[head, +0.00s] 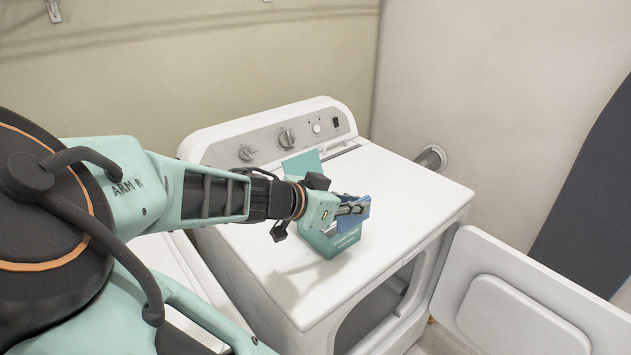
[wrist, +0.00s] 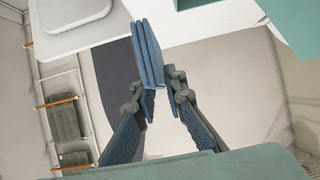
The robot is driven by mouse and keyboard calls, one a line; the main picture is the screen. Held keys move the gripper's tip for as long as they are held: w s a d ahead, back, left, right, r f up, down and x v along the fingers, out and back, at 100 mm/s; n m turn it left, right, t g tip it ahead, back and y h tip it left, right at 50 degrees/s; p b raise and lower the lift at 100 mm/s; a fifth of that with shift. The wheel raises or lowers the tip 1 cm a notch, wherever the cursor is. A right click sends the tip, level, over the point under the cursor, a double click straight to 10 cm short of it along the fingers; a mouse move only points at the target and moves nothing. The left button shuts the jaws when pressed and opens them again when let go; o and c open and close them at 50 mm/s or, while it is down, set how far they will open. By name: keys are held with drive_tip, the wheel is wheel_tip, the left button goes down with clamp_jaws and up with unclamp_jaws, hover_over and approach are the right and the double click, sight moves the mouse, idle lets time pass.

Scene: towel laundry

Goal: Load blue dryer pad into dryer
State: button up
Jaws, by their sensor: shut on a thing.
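My gripper (head: 354,207) is shut on a blue dryer pad (head: 347,221), above the dryer's top and just over the teal box. In the wrist view the blue pad (wrist: 148,52) looks like a thin stack of layers standing between the fingertips of my gripper (wrist: 160,86). The dryer (head: 408,180) is white, and its door (head: 540,300) stands open to the right. The dryer opening (head: 372,318) shows dark in the front face, below and right of my gripper. The drum inside is mostly hidden.
An open teal box (head: 331,242) with lettering stands on the dryer's top, partly behind my gripper. Another white machine (head: 170,258) is left of the dryer, partly hidden by my arm. In the wrist view a rack (wrist: 60,112) with hanging green towels (wrist: 66,120) is at left.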

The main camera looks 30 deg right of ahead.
drive_tip(key=w+a+f+n+t+p, duration=0.2)
drive_tip(key=w+a, duration=0.1)
drive_tip(key=a, duration=0.5)
drive_tip(key=w+a+f+n+t+y+p, duration=0.1)
drive_tip(key=w+a, duration=0.3)
drive_tip(key=a, duration=0.4)
drive_tip(key=w+a+f+n+t+y+p, duration=0.1)
drive_tip(key=w+a+f+n+t+p, duration=0.2)
drive_tip(key=a, duration=0.6)
drive_tip(key=shift+w+f+p, duration=0.45)
drive_tip(key=shift+f, duration=0.05)
drive_tip(key=shift+y, duration=0.3)
